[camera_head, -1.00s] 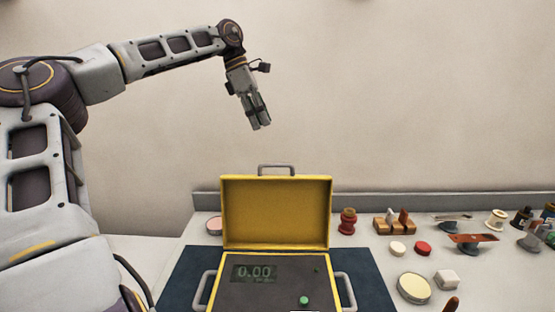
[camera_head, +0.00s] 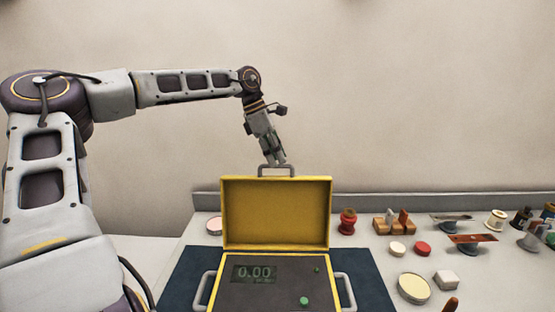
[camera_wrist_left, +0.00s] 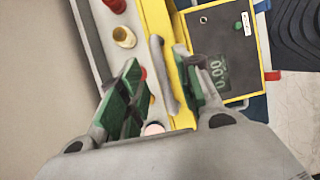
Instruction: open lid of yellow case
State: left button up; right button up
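The yellow case (camera_head: 275,258) stands at the middle front, with its yellow lid (camera_head: 275,212) upright and open behind a dark panel that reads 0.00 (camera_head: 254,273). A grey handle (camera_head: 276,167) sits on the lid's top edge. My left gripper (camera_head: 274,163) points down at this handle. In the left wrist view my left gripper (camera_wrist_left: 156,62) is open, and the handle (camera_wrist_left: 164,75) shows between its two green-padded fingers. I cannot tell whether they touch it. The yellow lid edge (camera_wrist_left: 155,18) and the panel (camera_wrist_left: 222,38) also show there. My right gripper is not in view.
The case rests on a dark blue mat (camera_head: 375,285). To its right are a red spool (camera_head: 347,221), wooden blocks (camera_head: 394,226), a round cream disc (camera_head: 413,288) and several small parts. A low ledge (camera_head: 450,199) runs along the wall. The air above is clear.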

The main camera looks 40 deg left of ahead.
pick_arm(q)
jog(key=shift+x, duration=0.85)
jog(key=shift+c, duration=0.3)
grip_shut()
